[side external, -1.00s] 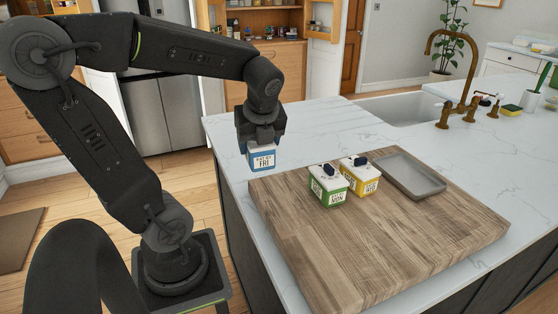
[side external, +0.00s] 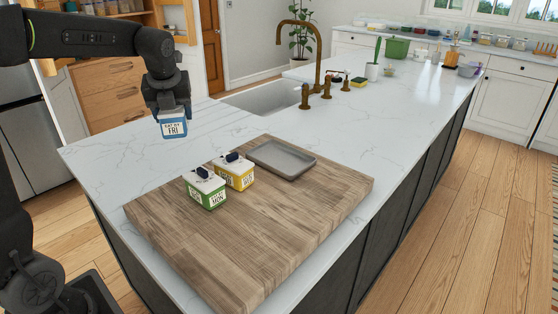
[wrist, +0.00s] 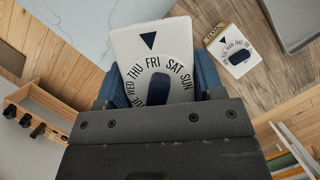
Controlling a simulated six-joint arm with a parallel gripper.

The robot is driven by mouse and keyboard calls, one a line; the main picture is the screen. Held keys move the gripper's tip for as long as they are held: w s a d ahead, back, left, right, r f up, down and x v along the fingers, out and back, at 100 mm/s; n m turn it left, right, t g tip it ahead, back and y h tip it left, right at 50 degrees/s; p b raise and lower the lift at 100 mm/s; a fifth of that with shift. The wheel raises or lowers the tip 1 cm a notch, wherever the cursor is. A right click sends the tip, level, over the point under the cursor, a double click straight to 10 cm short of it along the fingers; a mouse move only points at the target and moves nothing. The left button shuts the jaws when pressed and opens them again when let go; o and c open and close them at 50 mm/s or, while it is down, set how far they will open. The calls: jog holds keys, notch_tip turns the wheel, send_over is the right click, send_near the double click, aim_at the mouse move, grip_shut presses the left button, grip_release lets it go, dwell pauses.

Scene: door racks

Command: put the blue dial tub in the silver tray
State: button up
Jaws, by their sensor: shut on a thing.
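The blue dial tub (side external: 173,125) has a blue front with a white label reading FRI. My gripper (side external: 167,106) is shut on it and holds it upright, apart from the board. In the wrist view the tub's white lid (wrist: 158,52) shows a dark blue dial with day names around it, between the fingers. The silver tray (side external: 282,159) is a shallow, empty grey rectangle on the far part of the wooden board, to the right of the tub. The tray's edge also shows at the top right of the wrist view (wrist: 291,22).
A green dial tub (side external: 206,188) and a yellow dial tub (side external: 234,171) stand side by side on the wooden board (side external: 270,235), between the held tub and the tray. The board's near half is bare. A sink (side external: 268,98) and brass tap (side external: 302,50) lie beyond.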

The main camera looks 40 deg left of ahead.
jog(key=w+d+f+m+t+h, duration=0.1)
jog(key=w+m, duration=0.2)
jog(key=w, duration=0.5)
jog(key=w+d+f+m+t, duration=0.1)
jog(key=w+d+m, duration=0.15)
jog(key=w, duration=0.55)
send_near(283, 156)
jog(key=shift+w+a+r+m, duration=0.2)
jog(key=shift+w+a+m, duration=0.3)
jog(key=shift+w, duration=0.3)
jog(key=shift+f, duration=2)
jog(key=shift+f, duration=0.15)
jog(key=o, duration=1.2)
jog(key=shift+f, duration=0.1)
